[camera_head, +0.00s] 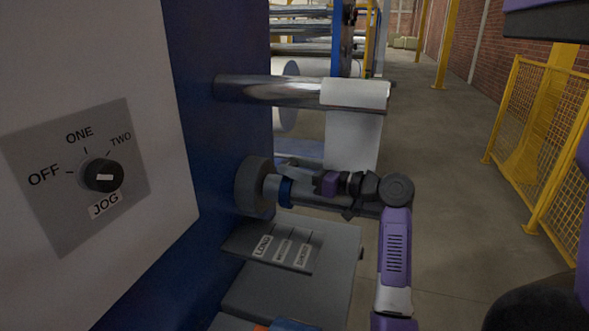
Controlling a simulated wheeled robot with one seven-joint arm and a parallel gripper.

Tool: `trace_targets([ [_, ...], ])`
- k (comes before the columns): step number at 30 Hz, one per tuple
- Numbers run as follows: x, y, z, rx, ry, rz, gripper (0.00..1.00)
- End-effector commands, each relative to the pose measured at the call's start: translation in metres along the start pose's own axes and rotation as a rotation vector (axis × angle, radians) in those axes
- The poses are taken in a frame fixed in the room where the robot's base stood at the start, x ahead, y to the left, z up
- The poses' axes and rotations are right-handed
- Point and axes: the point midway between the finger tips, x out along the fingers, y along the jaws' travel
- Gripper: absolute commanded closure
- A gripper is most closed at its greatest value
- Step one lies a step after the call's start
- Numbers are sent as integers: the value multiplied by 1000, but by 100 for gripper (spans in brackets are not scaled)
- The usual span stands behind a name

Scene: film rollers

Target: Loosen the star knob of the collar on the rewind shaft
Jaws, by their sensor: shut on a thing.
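The rewind shaft (271,187) sticks out to the right from a dark round flange (254,184) on the blue machine side. A blue collar (286,191) sits around the shaft close to the flange. My gripper (312,182) comes in from the right, level with the shaft, with its dark jaws just right of the blue collar. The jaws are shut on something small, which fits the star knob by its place. The knob itself is hidden by the jaws, and its turn angle cannot be told.
A labelled grey shelf (325,240) lies just below the gripper. A steel roller (265,90) with a hanging white web (352,135) is above and behind. A panel with a black rotary switch (103,176) fills the left. A yellow mesh fence (535,140) stands right; floor between is clear.

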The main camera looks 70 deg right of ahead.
Motion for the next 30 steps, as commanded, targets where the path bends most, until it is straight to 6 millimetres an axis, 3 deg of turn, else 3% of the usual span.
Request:
trace_targets([
  [7, 0, 0, 0, 1, -1, 0, 100],
  [8, 0, 0, 0, 1, -1, 0, 53],
  [10, 0, 0, 0, 1, -1, 0, 40],
  [11, 0, 0, 0, 1, -1, 0, 37],
  [22, -4, 0, 1, 1, -1, 2, 37],
  [30, -45, 1, 2, 1, -1, 4, 37],
])
